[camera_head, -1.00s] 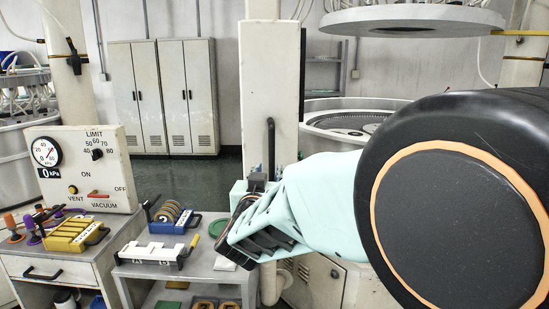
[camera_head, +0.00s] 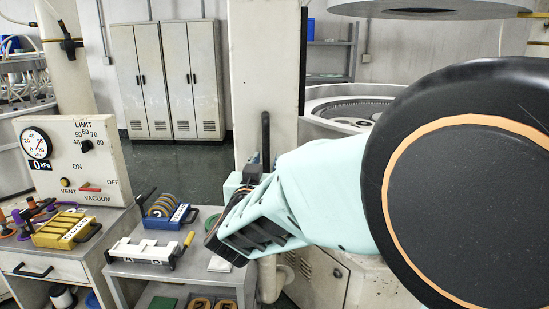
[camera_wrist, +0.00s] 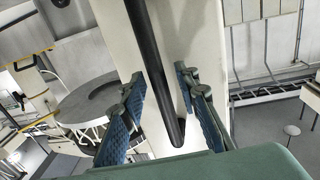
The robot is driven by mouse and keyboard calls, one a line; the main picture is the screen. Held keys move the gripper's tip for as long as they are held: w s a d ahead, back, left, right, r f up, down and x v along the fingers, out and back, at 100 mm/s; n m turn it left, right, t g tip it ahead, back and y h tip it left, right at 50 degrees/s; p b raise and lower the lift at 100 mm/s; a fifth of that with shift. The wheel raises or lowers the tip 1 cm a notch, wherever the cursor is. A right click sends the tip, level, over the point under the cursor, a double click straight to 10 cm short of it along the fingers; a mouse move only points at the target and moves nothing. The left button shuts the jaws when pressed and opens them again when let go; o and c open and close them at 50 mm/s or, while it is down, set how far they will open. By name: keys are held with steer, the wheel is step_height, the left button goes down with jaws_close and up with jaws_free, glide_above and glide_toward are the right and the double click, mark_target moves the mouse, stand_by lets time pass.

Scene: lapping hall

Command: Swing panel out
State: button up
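The panel I take for the task's is a tall off-white upright panel (camera_head: 262,60) with a vertical black bar handle (camera_head: 266,138) on its face. My gripper (camera_head: 256,168) is at the handle's lower part in the head view, its fingers partly hidden by its own body. In the wrist view my gripper (camera_wrist: 160,82) is open, one blue-padded finger on each side of the black handle (camera_wrist: 158,75). Gaps show between the pads and the bar, and the handle's lower end is visible. I cannot tell how deep the bar sits between the fingers.
A grey cart (camera_head: 210,278) with a white rack and coil holder stands left of my arm. A vacuum control box (camera_head: 75,160) sits on a bench further left. A round lapping machine (camera_head: 340,112) stands behind the panel. Grey cabinets (camera_head: 168,80) line the back wall.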

stand_by(0.3)
jaws_close()
stand_by(0.3)
